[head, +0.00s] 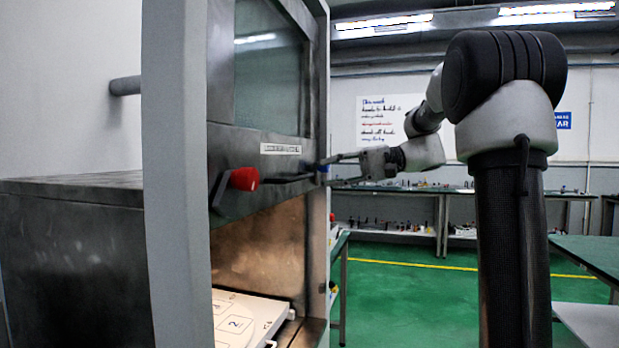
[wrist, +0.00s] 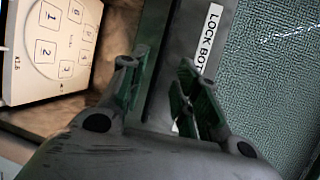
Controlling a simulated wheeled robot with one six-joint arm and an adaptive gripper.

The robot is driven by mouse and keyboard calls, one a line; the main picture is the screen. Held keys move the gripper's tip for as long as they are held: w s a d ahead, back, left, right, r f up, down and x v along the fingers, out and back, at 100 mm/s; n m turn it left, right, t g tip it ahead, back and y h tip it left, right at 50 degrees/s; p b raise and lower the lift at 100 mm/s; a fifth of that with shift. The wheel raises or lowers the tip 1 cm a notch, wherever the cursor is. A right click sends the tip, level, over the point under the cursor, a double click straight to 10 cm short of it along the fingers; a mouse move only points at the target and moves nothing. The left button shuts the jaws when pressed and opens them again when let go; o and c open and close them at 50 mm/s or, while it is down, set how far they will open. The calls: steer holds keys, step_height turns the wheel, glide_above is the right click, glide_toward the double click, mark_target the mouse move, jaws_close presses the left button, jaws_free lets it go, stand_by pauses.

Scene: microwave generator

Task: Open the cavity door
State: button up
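The cavity door (head: 228,145) is a dark grey frame with a large window (head: 270,68) on the front of the metal cabinet. A white label strip (head: 280,149) sits below the window; in the wrist view the label (wrist: 208,38) reads "LOCK BOT", cut off. A red knob (head: 243,179) and a dark bar handle (head: 288,179) are on the lower door frame. My gripper (head: 326,170) is at the handle's right end, fingers spread above and below. The wrist view shows the fingers (wrist: 160,85) apart in front of the door frame. Whether they touch the handle is unclear.
Below the door's lower edge an opening shows a white panel with numbered squares (head: 235,318), also in the wrist view (wrist: 58,45). A pale upright post (head: 175,180) stands at the cabinet's left. Green floor (head: 400,300) is clear behind; benches stand farther back and right.

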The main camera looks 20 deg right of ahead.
steer(key=shift+v, duration=2.35)
